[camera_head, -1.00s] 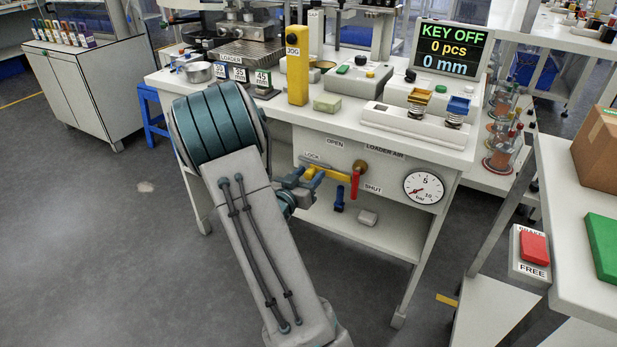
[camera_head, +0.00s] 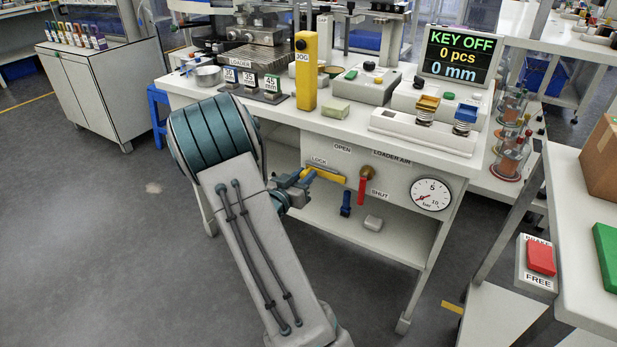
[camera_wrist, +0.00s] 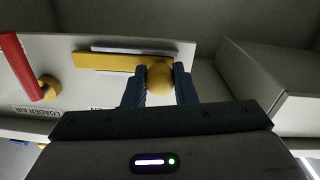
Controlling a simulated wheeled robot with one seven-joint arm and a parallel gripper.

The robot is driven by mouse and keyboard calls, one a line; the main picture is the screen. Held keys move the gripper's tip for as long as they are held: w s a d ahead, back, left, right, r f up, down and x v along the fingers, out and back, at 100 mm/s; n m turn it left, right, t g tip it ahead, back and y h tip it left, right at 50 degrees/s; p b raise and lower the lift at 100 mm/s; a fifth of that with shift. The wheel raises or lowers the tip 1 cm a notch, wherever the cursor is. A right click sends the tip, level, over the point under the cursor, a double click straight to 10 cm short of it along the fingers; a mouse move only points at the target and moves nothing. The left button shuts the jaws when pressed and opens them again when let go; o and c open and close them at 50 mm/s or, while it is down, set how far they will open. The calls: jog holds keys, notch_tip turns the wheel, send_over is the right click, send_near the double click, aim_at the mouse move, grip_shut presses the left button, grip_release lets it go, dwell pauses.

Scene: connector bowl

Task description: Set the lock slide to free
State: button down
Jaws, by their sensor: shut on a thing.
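The lock slide is a yellow bar (camera_head: 328,175) under the LOCK label on the front panel of the machine table. Its right end stands apart from the red valve lever (camera_head: 362,188), which hangs down beside the SHUT label. My gripper (camera_head: 306,177) is at the slide's left end. In the wrist view the slide (camera_wrist: 108,62) lies along a pale slot, with a gap to the red lever (camera_wrist: 18,66). There my gripper's blue fingers (camera_wrist: 160,78) are shut on the slide's round yellow knob (camera_wrist: 160,80). My arm hides part of the panel's left side.
A pressure gauge (camera_head: 431,194) is on the panel's right side. A blue item (camera_head: 346,203) and a grey block (camera_head: 373,222) are on the shelf below. In the wrist view a pale box-like body (camera_wrist: 265,75) is close to the fingers' right. The display reads KEY OFF.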

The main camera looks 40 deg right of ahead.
jog(key=c, duration=1.2)
grip_release()
jog(key=shift+w+a, duration=0.15)
jog(key=shift+w, duration=0.15)
jog(key=shift+o, duration=0.2)
jog(key=p+v, duration=0.3)
jog(key=v, duration=1)
jog(key=shift+s+a, duration=0.25)
jog(key=shift+a, duration=0.1)
